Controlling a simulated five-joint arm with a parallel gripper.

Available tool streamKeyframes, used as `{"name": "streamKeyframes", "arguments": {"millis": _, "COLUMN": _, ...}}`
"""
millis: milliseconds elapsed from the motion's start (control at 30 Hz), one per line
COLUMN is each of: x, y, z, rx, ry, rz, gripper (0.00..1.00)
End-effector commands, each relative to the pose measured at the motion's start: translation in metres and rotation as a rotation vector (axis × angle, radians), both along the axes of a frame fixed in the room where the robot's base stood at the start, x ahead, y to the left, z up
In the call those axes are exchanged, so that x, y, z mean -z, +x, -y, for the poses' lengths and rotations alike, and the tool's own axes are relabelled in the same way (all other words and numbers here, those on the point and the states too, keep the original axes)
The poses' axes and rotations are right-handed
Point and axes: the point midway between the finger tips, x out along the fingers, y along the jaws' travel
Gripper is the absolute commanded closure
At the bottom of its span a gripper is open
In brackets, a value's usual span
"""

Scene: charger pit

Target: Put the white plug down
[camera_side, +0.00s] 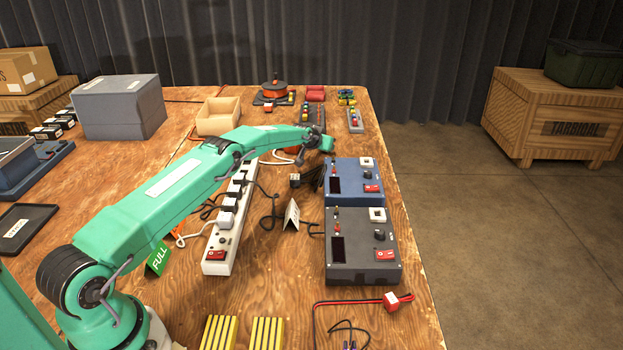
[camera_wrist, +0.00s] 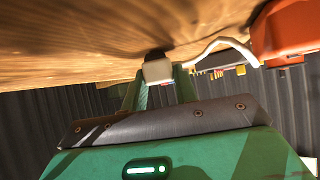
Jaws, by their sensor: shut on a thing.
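The white plug (camera_wrist: 157,71) is between the two green fingers of my gripper (camera_wrist: 160,90) in the wrist view. The gripper is shut on it. A dark part or shadow shows at its far end, close to the wooden tabletop (camera_wrist: 80,45); I cannot tell whether it touches. A white cable (camera_wrist: 222,44) runs from near the plug to an orange thing (camera_wrist: 285,28). In the side view my gripper end (camera_side: 326,142) is low over the table beyond the power strip (camera_side: 218,255), and the arm hides the plug.
The power strip holds several black and white plugs. A blue box (camera_side: 352,193) and a dark grey box (camera_side: 360,263) with switches stand at the right. A folded white card (camera_side: 291,215) and black cables lie between. A cardboard tray (camera_side: 218,115) and orange reel (camera_side: 273,89) stand farther back.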

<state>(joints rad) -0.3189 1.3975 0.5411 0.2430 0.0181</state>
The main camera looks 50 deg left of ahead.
Motion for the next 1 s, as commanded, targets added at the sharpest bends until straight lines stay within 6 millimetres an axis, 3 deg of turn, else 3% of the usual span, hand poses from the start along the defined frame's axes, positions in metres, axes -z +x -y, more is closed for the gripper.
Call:
{"name": "streamKeyframes", "arguments": {"millis": 300, "x": 0.0026, "y": 0.0, "z": 0.0, "rx": 0.0, "ry": 0.0, "rz": 0.0, "gripper": 0.96}}
{"name": "streamKeyframes", "arguments": {"millis": 333, "x": 0.0035, "y": -0.0001, "z": 0.0, "rx": 0.0, "ry": 0.0, "rz": -0.001, "gripper": 0.69}}
{"name": "streamKeyframes", "arguments": {"millis": 433, "x": 0.0031, "y": -0.0001, "z": 0.0, "rx": 0.0, "ry": 0.0, "rz": -0.001, "gripper": 0.5}}
{"name": "streamKeyframes", "arguments": {"millis": 1000, "x": -0.0011, "y": -0.0016, "z": 0.0005, "rx": 0.0, "ry": -0.001, "rz": -0.002, "gripper": 0.49}}
